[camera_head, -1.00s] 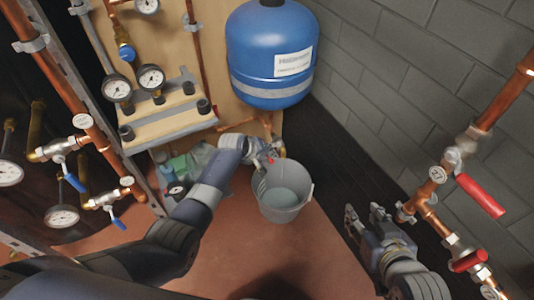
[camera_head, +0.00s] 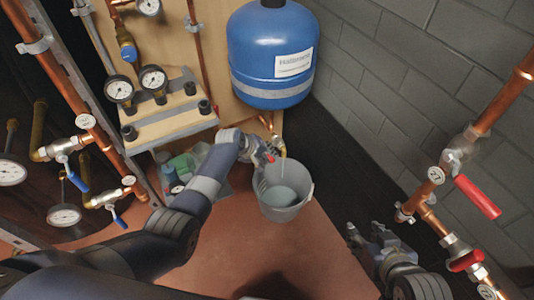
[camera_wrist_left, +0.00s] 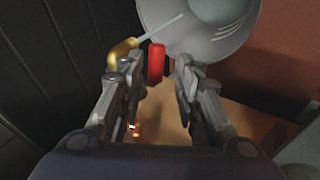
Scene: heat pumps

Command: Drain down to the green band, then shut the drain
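The red drain handle (camera_wrist_left: 156,63) lies between the fingers of my left gripper (camera_wrist_left: 153,70) in the left wrist view, with a gap visible on the right side. My left gripper also shows in the head view (camera_head: 266,154), by the bucket's rim. The brass drain outlet (camera_wrist_left: 122,50) sends a pale stream (camera_wrist_left: 160,28) into the grey bucket (camera_wrist_left: 222,45). In the head view the bucket (camera_head: 290,212) holds some water. Two pressure gauges (camera_head: 119,90) (camera_head: 153,78) stand above the wooden shelf; their bands and readings are too small to tell. My right gripper (camera_head: 366,234) is open and empty.
A blue expansion vessel (camera_head: 272,50) hangs behind the bucket. Copper pipes with red lever valves (camera_head: 478,197) run at the right, near my right arm. Blue-handled valves (camera_head: 74,180) are at the left. Bottles (camera_head: 185,165) stand under the shelf.

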